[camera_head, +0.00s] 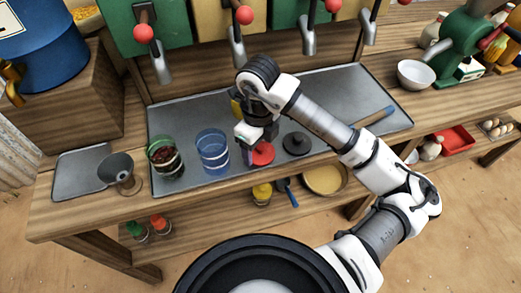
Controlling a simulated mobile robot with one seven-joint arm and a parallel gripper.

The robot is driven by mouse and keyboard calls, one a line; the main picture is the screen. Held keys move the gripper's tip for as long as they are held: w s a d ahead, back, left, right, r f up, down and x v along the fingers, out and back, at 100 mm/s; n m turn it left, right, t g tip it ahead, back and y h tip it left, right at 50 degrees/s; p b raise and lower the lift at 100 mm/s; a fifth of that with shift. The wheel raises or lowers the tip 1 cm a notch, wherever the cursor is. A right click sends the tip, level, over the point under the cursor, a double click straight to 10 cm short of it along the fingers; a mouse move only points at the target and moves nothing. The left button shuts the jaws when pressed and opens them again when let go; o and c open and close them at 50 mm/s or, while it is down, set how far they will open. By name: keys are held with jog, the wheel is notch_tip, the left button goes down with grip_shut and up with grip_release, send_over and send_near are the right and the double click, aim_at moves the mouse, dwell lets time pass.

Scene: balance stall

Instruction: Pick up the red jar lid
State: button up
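The red jar lid (262,154) lies on the metal tray of the counter, with a small knob or raised part near its middle. My gripper (257,141) points down right above the lid, very close to it in the picture. The arm reaches in from the right. The fingertips are small and partly hidden, so I cannot tell whether they are open or touch the lid. A glass jar with red contents (165,158) and an empty blue-tinted glass jar (212,151) stand to the left.
A dark round lid (296,144) lies just right of the red lid. A grey funnel (119,173) stands at the left. Taps with red knobs (238,45) hang behind the tray (340,85). A white bowl (415,75) sits at the right.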

jog(key=shift+c, duration=1.4)
